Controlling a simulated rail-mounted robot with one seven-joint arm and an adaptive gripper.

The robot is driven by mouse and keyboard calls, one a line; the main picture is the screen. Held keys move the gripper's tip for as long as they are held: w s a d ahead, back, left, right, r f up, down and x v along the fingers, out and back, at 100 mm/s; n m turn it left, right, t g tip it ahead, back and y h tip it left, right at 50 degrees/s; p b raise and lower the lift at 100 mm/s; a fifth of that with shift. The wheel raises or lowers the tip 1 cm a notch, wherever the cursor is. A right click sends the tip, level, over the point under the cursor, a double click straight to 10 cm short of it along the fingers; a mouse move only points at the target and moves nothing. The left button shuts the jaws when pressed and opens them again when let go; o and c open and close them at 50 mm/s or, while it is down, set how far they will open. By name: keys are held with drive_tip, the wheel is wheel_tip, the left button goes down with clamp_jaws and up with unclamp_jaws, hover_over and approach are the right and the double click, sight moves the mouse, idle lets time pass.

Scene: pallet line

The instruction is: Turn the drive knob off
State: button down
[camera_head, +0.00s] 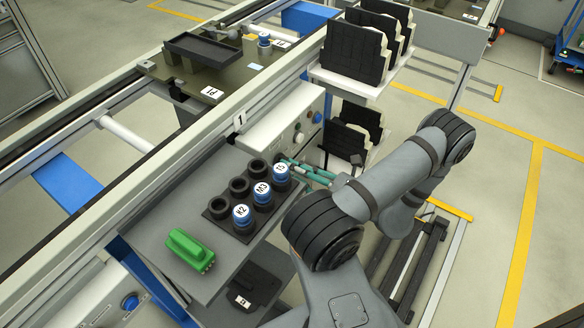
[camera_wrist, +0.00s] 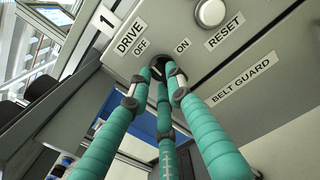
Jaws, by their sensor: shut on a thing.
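The drive knob (camera_wrist: 157,70) is a dark round knob on the grey control panel (camera_wrist: 110,45), below the DRIVE label and between the words OFF and ON. My gripper (camera_wrist: 160,72) has teal fingers with grey joints. In the wrist view its fingertips close around the knob, and they hide most of it, so I cannot tell which way it points. In the head view my gripper (camera_head: 287,162) reaches to the panel (camera_head: 285,125) from the right, and the knob is hidden there.
A RESET button (camera_wrist: 210,12) and a BELT GUARD label (camera_wrist: 245,77) lie right of the knob. A black holder (camera_head: 217,209) with blue-capped cylinders and a green connector (camera_head: 190,250) sit on the shelf just left of my gripper. Black parts on a rack (camera_head: 355,50) stand behind.

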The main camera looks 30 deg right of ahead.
drive_tip(key=shift+n, duration=0.6)
drive_tip(key=c, duration=1.6)
unclamp_jaws()
drive_tip(key=v, duration=1.2)
